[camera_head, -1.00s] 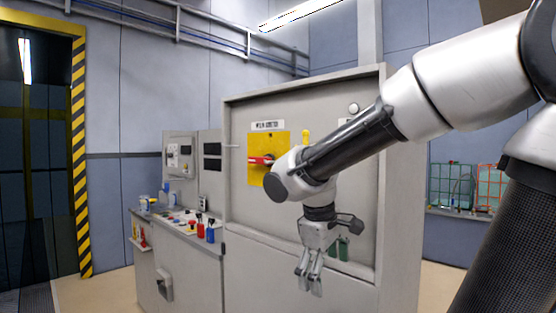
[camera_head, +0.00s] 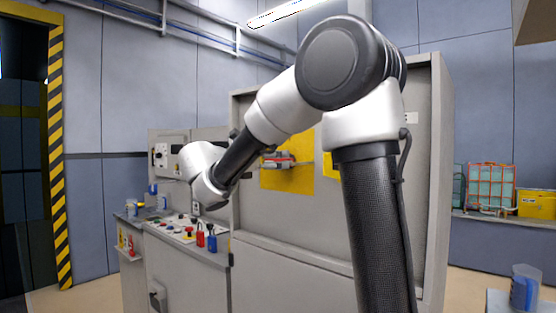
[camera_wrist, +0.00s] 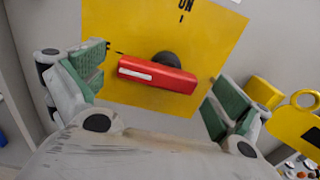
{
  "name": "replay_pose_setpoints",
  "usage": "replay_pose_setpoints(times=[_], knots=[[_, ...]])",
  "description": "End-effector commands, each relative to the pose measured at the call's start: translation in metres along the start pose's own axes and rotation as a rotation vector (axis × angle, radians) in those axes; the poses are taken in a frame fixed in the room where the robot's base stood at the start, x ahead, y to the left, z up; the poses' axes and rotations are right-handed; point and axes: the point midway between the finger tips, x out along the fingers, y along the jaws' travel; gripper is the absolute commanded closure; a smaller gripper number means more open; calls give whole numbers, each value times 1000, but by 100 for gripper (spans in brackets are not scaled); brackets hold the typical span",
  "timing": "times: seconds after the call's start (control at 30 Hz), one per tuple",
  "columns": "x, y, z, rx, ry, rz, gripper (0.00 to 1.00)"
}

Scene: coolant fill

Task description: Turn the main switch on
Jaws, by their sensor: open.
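The main switch is a red bar handle (camera_wrist: 157,76) on a dark round hub, mounted on a yellow plate (camera_wrist: 205,35). In the wrist view the handle lies crosswise, slightly tilted, with "ON" marked above it. My gripper (camera_wrist: 160,80) is open, its green-padded fingers on either side of the handle; no grip on it shows. In the head view the yellow plate (camera_head: 298,178) is on the grey cabinet, and my arm hides part of it. Gripper and handle overlap there, so contact cannot be told.
A yellow part with a ring (camera_wrist: 300,120) sits right of the plate in the wrist view. A console (camera_head: 180,235) with buttons and red and blue bottles stands left of the cabinet (camera_head: 290,270). Crates (camera_head: 488,185) stand at the right wall.

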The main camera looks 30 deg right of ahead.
Motion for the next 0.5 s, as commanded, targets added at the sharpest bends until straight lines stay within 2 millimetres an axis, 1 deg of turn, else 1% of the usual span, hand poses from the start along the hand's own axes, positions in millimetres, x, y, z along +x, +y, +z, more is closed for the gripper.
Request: replay_pose_setpoints(times=[0.03, 0.2, 0.33, 0.5], knots=[[10, -1, 0, 0, -1, -4, 0], [32, 0, 0, 0, 0, -2, 0], [38, 0, 0, 1, 1, 0, 0], [39, 0, 0, 1, 1, 1, 0]])
